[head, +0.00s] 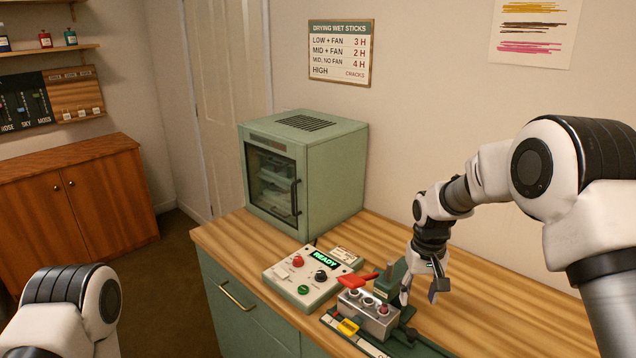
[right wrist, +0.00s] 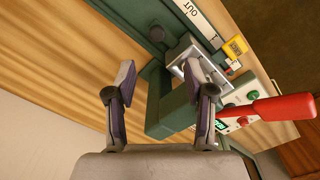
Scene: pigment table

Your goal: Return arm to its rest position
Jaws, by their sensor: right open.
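My right gripper (head: 423,284) is above the wooden counter, just right of a small press-like device (head: 372,312) with a green frame, a metal block and a red lever (head: 362,282). In the right wrist view the two fingers (right wrist: 163,95) stand apart with nothing held between them. The device's green frame (right wrist: 165,115) and metal block (right wrist: 193,70) show just beyond and beside the right-hand finger. I cannot tell whether that finger touches it. Part of my left arm (head: 70,300) shows at the lower left of the head view; its gripper is out of the picture.
A control box (head: 305,278) reading READY stands left of the device. A green drying cabinet (head: 310,175) with a closed glass door stands at the counter's back left. The counter (head: 480,310) right of my gripper is bare. A wooden cupboard (head: 80,200) stands at the left.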

